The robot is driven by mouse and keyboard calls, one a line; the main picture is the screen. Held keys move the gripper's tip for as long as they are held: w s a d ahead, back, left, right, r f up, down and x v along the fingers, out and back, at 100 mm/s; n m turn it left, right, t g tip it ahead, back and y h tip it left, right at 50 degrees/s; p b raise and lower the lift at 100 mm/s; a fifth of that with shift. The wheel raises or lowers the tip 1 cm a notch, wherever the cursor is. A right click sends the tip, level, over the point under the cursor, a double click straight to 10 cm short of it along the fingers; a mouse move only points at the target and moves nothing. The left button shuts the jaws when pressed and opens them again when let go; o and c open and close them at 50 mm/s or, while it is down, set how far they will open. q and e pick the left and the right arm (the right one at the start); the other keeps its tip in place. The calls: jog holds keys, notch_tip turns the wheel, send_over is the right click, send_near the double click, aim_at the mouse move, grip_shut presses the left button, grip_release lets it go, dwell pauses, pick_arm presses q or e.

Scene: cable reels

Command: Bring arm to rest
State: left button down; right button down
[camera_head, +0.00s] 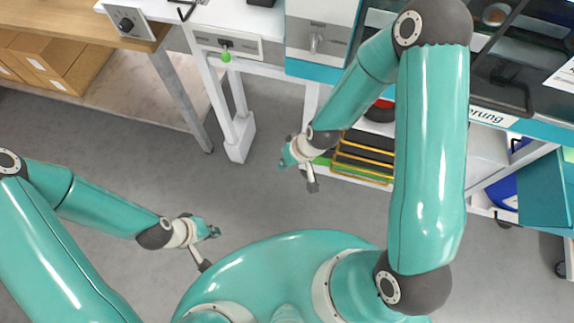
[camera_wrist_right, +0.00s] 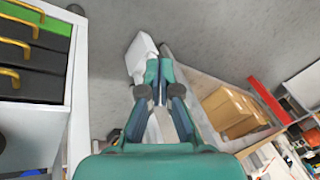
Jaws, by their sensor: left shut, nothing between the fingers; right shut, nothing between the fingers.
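My left gripper (camera_head: 213,232) is at the lower left in the head view, shut and empty, above the grey floor just left of my base. My right gripper (camera_head: 284,160) is near the middle of the head view, shut and empty, in front of the workbench. In the right wrist view the fingers of my right gripper (camera_wrist_right: 152,72) are together, with the floor and a white table foot beyond them. Both arms are bent and hold nothing.
A drawer unit (camera_head: 365,158) with yellow handles stands under the bench, close to my right gripper. A white table leg (camera_head: 238,135) is left of that gripper. Cardboard boxes (camera_head: 50,62) lie at the upper left. The grey floor (camera_head: 110,135) between the arms is clear.

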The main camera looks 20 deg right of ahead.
jog(key=shift+s+f, duration=0.1)
jog(key=shift+s, duration=0.15)
jog(key=s+f+m+g, duration=0.1)
jog(key=s+f+m, duration=0.1)
jog(key=s+f, duration=0.3)
jog(key=s, duration=0.4)
jog(key=shift+g, duration=0.4)
